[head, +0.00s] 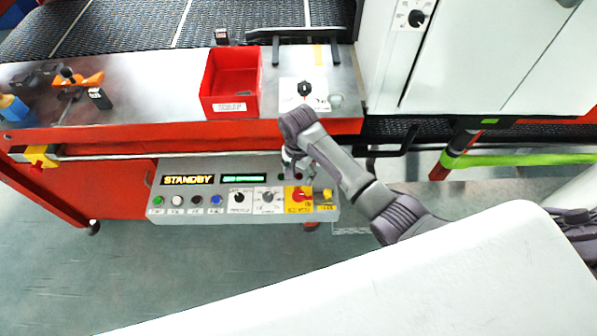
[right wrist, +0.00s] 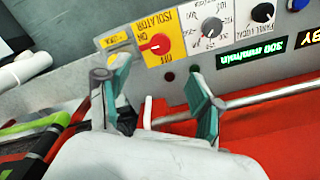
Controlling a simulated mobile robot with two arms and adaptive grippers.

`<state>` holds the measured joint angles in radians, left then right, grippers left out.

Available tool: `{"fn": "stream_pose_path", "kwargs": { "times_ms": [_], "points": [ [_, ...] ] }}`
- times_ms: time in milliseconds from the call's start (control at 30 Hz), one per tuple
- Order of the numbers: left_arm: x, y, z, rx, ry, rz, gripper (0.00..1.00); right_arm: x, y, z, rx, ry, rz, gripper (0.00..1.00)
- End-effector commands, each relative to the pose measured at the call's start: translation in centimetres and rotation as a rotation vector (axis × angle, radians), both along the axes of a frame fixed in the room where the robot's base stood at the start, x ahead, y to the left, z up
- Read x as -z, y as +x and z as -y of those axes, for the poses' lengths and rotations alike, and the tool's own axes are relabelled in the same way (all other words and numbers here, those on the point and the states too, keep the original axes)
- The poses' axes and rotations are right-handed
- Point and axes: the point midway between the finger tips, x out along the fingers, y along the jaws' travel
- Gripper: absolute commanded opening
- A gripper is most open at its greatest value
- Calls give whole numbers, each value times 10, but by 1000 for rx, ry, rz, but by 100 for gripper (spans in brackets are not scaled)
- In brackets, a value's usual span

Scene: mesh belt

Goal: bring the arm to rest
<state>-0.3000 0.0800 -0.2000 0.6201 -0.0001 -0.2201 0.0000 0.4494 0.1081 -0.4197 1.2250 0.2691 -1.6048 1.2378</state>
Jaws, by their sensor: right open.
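My right arm reaches in from the right in the head view. Its gripper (head: 300,172) is over the right part of the grey control panel (head: 165,213), partly hidden by its own wrist. In the right wrist view the right gripper (right wrist: 158,75) is open, with nothing between its two teal-padded fingers. The red isolator knob (right wrist: 155,45) on its yellow plate lies just beyond the fingertips, apart from them as far as I can tell. The knob also shows in the head view (head: 299,194). My left gripper is not in view.
The panel has a STANDBY display (head: 187,180), a green-lit display (head: 243,178), dials and several buttons. A rail (head: 120,156) runs behind the panel. Floor in front is clear.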

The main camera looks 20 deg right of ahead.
Motion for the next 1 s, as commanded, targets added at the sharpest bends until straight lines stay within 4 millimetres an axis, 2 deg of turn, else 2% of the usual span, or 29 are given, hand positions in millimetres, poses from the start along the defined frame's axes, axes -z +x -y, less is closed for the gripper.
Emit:
{"fn": "stream_pose_path", "kwargs": {
  "times_ms": [433,533,667,767,800,900,1000],
  "points": [
    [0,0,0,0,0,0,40,1,0,0,-2,1,1,66],
    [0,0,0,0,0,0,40,4,-10,-3,-41,11,7,66],
    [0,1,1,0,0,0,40,10,-48,-9,-202,43,45,66],
    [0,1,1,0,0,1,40,6,-93,-8,-386,59,103,66],
    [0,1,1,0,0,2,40,1,-111,-5,-458,59,129,66],
    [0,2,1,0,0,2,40,-14,-146,5,-604,39,182,66],
    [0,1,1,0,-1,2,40,-28,-172,14,-709,12,217,66]
  ]
}}
